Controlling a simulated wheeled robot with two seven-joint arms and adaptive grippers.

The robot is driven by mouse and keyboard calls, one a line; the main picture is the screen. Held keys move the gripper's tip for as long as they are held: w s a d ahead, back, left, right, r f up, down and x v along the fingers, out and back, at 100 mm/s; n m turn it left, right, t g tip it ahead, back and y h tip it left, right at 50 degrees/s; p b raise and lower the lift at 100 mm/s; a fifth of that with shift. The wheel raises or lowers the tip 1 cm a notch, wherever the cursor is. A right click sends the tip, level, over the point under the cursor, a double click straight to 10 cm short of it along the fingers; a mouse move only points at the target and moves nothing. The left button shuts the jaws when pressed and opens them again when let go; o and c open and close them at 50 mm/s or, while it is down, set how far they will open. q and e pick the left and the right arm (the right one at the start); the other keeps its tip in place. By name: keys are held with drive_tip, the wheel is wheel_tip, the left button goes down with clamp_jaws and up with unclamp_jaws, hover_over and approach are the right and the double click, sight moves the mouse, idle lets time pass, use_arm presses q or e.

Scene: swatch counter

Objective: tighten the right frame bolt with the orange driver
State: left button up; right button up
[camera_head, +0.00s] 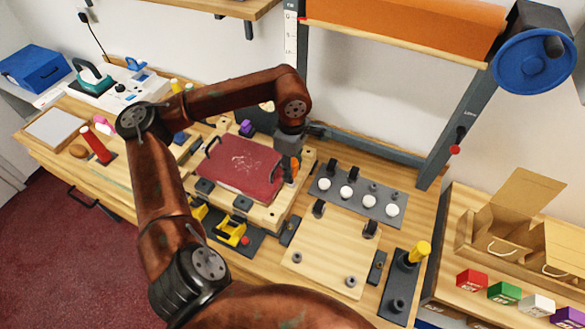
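My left gripper (288,160) points down at the right edge of a dark red framed plate (240,165) on a wooden base. An upright orange piece, which looks like the handle of the orange driver (295,168), shows at its fingertips. The gripper seems shut on it, though the fingers partly cover it. The driver's tip and any bolt under it are hidden. A yellow-handled driver (419,251) stands in a dark holder (392,290) at the lower right; the holder's front socket has no handle in it. My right gripper is not in view.
A dark strip (325,187) with several white knobs and a pale board (310,255) with black clamps lie right of the plate. Yellow clamps (232,230) stand in front. A grey post (455,130) rises behind. An open cardboard box (500,215) is far right.

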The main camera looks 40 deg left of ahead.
use_arm(q)
clamp_jaws()
drive_tip(key=m+b, duration=0.1)
drive_tip(key=m, duration=0.3)
drive_tip(key=shift+f+m, duration=0.1)
drive_tip(key=shift+m, duration=0.2)
drive_tip(key=m, duration=0.4)
drive_tip(key=shift+b, duration=0.4)
drive_tip(key=m+b, duration=0.1)
drive_tip(key=m, duration=0.3)
drive_tip(key=shift+s, duration=0.1)
drive_tip(key=shift+m, duration=1.2)
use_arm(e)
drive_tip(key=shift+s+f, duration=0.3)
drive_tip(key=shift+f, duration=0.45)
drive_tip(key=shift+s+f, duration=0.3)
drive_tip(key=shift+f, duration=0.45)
use_arm(q)
drive_tip(key=shift+o, duration=0.7)
unclamp_jaws()
